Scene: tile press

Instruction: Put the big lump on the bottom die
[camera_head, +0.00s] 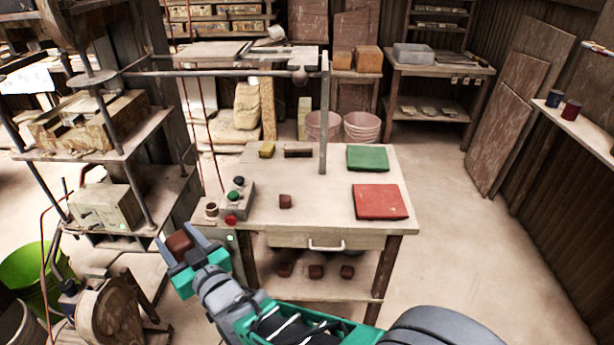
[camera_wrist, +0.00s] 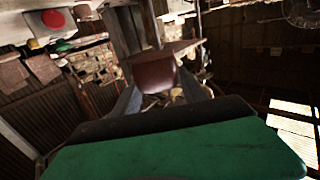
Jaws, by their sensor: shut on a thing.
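My gripper (camera_head: 178,248) is shut on a big reddish-brown lump (camera_head: 179,243), held in the air left of the table's front left corner. In the wrist view the lump (camera_wrist: 155,72) sits between the two fingers. The press stands at the left. A grey block (camera_head: 105,206) rests on its lower plate and a tan block (camera_head: 95,120) on the plate above; I cannot tell for sure which is the bottom die. The lump is apart from both, right of and lower in the picture than the grey block. A smaller brown lump (camera_head: 285,201) lies on the table.
The table (camera_head: 320,215) carries a control box (camera_head: 236,203) with buttons, a green slab (camera_head: 367,158) and a red slab (camera_head: 381,202). Several lumps sit on its lower shelf. Press posts (camera_head: 125,195) stand around the blocks. A green bucket (camera_head: 40,280) is at the lower left.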

